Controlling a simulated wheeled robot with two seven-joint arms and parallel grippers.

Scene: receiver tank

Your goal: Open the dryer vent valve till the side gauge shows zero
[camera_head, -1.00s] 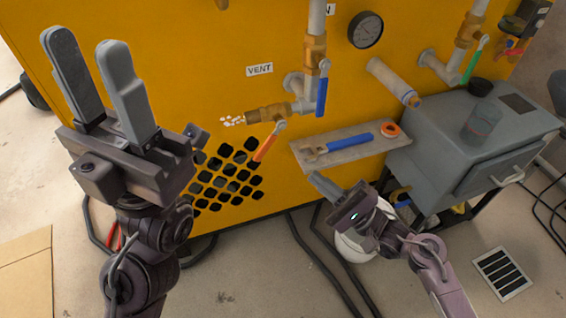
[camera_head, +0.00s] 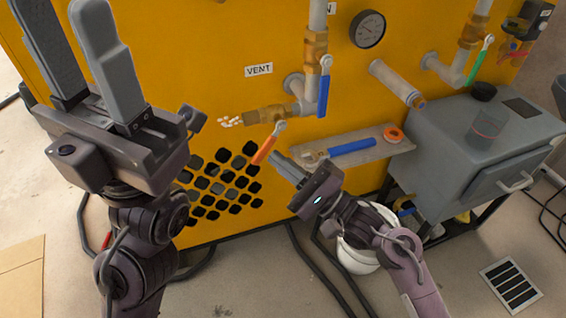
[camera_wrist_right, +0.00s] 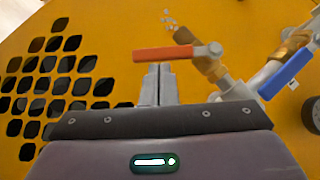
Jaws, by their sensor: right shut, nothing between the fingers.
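The orange-handled vent valve (camera_head: 264,146) is on the yellow dryer panel (camera_head: 215,85), below the VENT label (camera_head: 258,70). Its lever slants down to the left from its pivot. White flecks (camera_head: 229,121) show at the open end of the brass outlet (camera_head: 262,115). My right gripper (camera_head: 277,157) is shut and empty, its tips close to the lever. In the right wrist view the orange lever (camera_wrist_right: 163,53) crosses just past the shut fingertips (camera_wrist_right: 158,68); contact cannot be told. A round dark gauge (camera_head: 367,29) is at the top; its reading is too small. My left gripper (camera_head: 62,12) is open and empty.
A blue-handled valve (camera_head: 323,92) is just right of the orange one. A shelf (camera_head: 365,157) with a blue-handled wrench (camera_head: 350,146) and a grey cabinet (camera_head: 490,150) are at the right. A white bucket (camera_head: 358,258) is behind my right arm.

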